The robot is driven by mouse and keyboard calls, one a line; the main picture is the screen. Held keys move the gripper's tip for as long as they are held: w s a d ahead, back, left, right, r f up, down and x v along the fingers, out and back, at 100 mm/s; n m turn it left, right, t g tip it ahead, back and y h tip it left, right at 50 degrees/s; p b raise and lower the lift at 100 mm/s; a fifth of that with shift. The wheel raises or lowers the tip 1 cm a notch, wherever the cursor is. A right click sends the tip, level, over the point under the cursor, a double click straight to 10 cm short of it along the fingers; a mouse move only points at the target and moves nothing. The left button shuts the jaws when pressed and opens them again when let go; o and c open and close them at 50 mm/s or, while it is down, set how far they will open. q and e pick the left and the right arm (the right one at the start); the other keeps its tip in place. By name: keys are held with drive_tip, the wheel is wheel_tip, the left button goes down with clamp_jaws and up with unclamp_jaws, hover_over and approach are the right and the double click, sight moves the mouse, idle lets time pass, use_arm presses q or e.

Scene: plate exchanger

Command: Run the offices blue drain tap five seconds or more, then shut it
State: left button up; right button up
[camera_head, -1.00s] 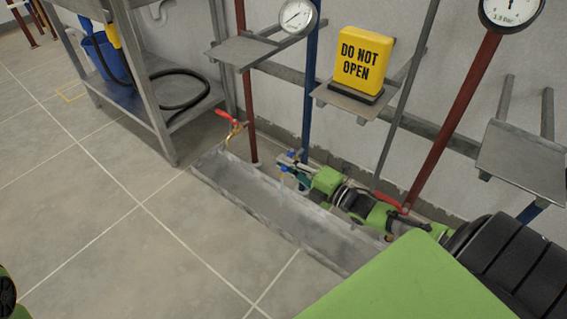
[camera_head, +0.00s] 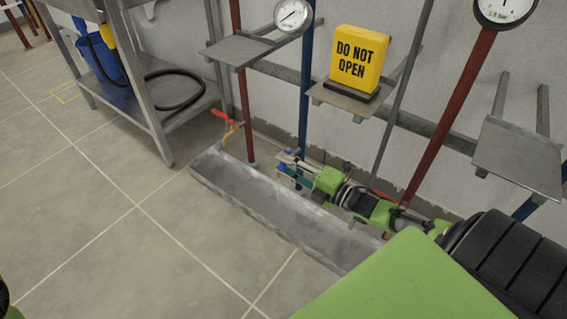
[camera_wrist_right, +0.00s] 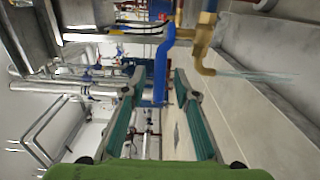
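The blue drain tap has a blue lever (camera_wrist_right: 161,70) and a brass body (camera_wrist_right: 203,50) in the right wrist view. A thin clear stream of water (camera_wrist_right: 255,76) leaves its spout. In the head view the blue lever (camera_head: 282,168) is small, at the foot of the blue pipe, with a faint stream (camera_head: 279,192) falling into the grey trough (camera_head: 225,178). My right gripper (camera_wrist_right: 158,88) is open, its teal fingers on either side of the lever with gaps showing. It also shows at the tap in the head view (camera_head: 291,167).
A red-levered tap (camera_head: 226,120) is on the red pipe to the left. A yellow "DO NOT OPEN" block (camera_head: 357,58) stands on a small shelf above my right arm. Gauges (camera_head: 293,15) hang on the pipes. A metal bench (camera_head: 150,90) stands left; the floor in front is clear.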

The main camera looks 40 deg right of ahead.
drive_tip(key=v, duration=0.6)
drive_tip(key=shift+s, duration=0.15)
drive_tip(key=shift+d, duration=0.1)
